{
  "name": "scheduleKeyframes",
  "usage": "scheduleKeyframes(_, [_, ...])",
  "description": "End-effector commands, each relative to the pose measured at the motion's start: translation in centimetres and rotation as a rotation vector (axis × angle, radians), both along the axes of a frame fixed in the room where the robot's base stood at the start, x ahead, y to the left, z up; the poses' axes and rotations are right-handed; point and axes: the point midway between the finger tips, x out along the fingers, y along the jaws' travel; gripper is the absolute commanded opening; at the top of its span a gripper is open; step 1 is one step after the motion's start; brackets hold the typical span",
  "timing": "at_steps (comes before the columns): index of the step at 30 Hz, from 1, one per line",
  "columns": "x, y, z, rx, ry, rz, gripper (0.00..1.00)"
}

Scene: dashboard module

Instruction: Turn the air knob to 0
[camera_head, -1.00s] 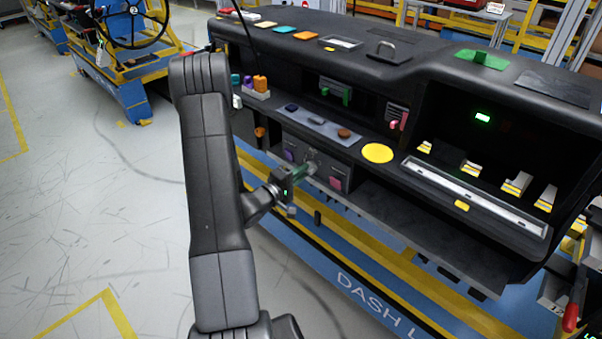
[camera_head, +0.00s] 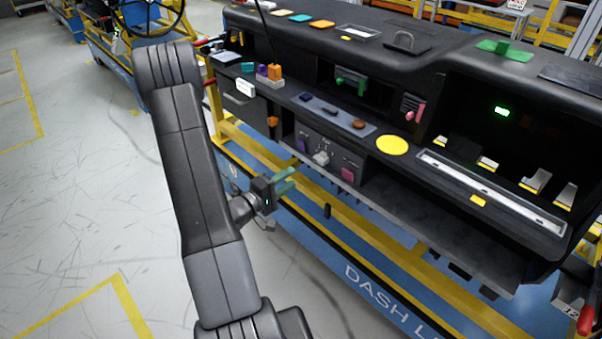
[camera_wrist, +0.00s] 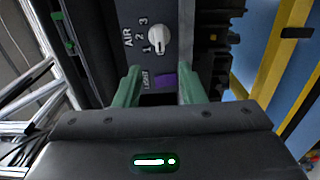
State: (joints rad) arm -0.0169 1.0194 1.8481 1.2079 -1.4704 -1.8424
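The air knob (camera_wrist: 158,38) is a pale round knob on the dark control panel (camera_wrist: 172,12). The label AIR and the numbers 1, 2 and 3 show beside it in the wrist view; no 0 is legible and its exact pointing is hard to tell. In the head view the knob (camera_head: 321,158) sits between a purple button (camera_head: 302,146) and a pink button (camera_head: 348,174). My gripper (camera_head: 290,181) is in front of the panel, apart from the knob. Its two green fingers (camera_wrist: 160,88) are spread and empty, with the purple button (camera_wrist: 165,80) showing between them.
A dark shelf ledge (camera_head: 425,235) juts out right of the panel. A yellow disc (camera_head: 392,145) and a strip with several small knobs lie on the ledge above. Yellow and blue frame rails run below. The floor at left is clear.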

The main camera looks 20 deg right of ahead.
Motion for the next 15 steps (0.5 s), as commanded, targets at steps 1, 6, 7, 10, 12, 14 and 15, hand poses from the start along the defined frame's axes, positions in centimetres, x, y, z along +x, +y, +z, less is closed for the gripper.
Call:
scheduleKeyframes(1, [-0.3, 0.8, -0.1, -0.001, 0.001, 0.003, 0.36])
scheduleKeyframes(6, [-1.0, 2.5, 0.0, -0.001, 0.002, 0.002, 0.36])
scheduleKeyframes(7, [-1.1, 2.7, 0.0, 0.000, 0.001, 0.001, 0.36])
scheduleKeyframes(10, [-1.3, 3.1, 0.0, 0.000, 0.001, 0.001, 0.36])
scheduleKeyframes(12, [-1.3, 3.2, 0.0, 0.000, 0.001, 0.000, 0.36])
scheduleKeyframes(14, [-1.3, 3.2, 0.0, 0.000, 0.001, 0.000, 0.36])
scheduleKeyframes(15, [-1.3, 3.2, 0.0, 0.000, 0.001, 0.000, 0.36])
